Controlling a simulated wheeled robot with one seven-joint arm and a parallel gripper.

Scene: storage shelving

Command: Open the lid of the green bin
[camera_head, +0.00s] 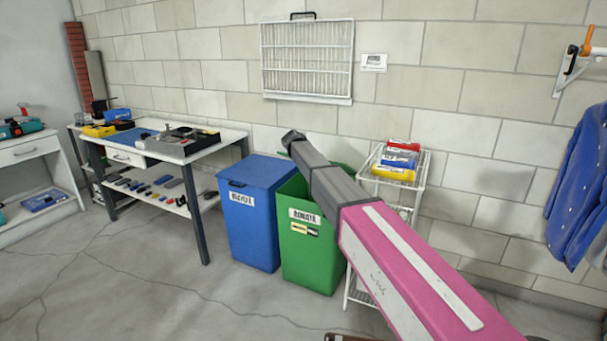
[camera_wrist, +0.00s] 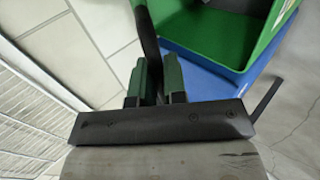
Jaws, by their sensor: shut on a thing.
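The green bin (camera_head: 312,255) stands beside the blue bin in the head view, with white and yellow labels on its front. My gripper (camera_head: 291,139) is above the green bin at the end of my grey and pink arm. In the wrist view my gripper (camera_wrist: 155,80) has its two dark green fingers closed around a thin dark strip (camera_wrist: 147,40), which seems to be the lid's edge.
The blue bin (camera_head: 253,205) is closed, just left of the green one. A white wire rack (camera_head: 411,191) with coloured packs stands close on the right. A workbench (camera_head: 180,150) with tools is at the left. A grille (camera_head: 307,58) hangs on the wall.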

